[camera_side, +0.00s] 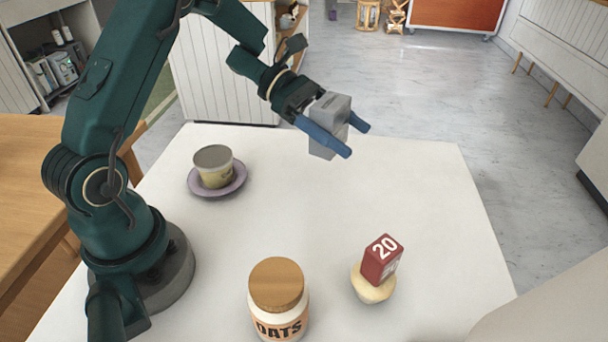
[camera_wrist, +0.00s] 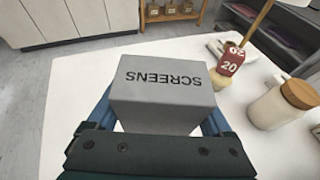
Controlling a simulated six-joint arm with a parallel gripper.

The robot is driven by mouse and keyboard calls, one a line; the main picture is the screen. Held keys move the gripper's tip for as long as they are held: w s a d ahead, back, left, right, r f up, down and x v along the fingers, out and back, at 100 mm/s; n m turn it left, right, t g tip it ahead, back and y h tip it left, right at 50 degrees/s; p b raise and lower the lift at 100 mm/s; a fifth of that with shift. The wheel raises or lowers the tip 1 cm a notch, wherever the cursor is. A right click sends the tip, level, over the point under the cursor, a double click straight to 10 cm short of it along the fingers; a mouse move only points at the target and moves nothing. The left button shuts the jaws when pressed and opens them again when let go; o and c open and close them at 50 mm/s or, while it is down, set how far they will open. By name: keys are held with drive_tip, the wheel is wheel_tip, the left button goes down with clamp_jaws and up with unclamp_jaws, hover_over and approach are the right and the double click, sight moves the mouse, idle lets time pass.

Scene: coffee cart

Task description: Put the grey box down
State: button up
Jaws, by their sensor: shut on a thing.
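The grey box (camera_side: 325,143) is held between the blue fingers of my gripper (camera_side: 338,137), raised above the far part of the white table (camera_side: 400,215). In the wrist view the grey box (camera_wrist: 165,95) fills the middle and carries the word SCREENS, seen upside down. My gripper (camera_wrist: 165,120) is shut on it, with a blue finger on each side. The height of the box above the table is hard to tell.
A cup (camera_side: 214,167) stands on a purple saucer (camera_side: 240,183) at the table's left. An OATS jar (camera_side: 279,300) is at the front. A red block marked 20 (camera_side: 381,258) sits on a pale round thing (camera_side: 372,287).

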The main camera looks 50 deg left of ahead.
drive_tip(key=d+f, duration=0.2)
drive_tip(key=d, duration=0.1)
drive_tip(key=w+d+f, duration=0.1)
drive_tip(key=d+f, duration=0.1)
drive_tip(key=d, duration=0.1)
drive_tip(key=d+f, duration=0.2)
drive_tip(key=d, duration=0.2)
drive_tip(key=shift+w+d+f, duration=0.1)
drive_tip(key=shift+w, duration=0.1)
drive_tip(key=shift+f, duration=2)
drive_tip(key=shift+f, duration=0.15)
drive_tip(key=o, duration=1.2)
drive_tip(key=shift+c, duration=0.2)
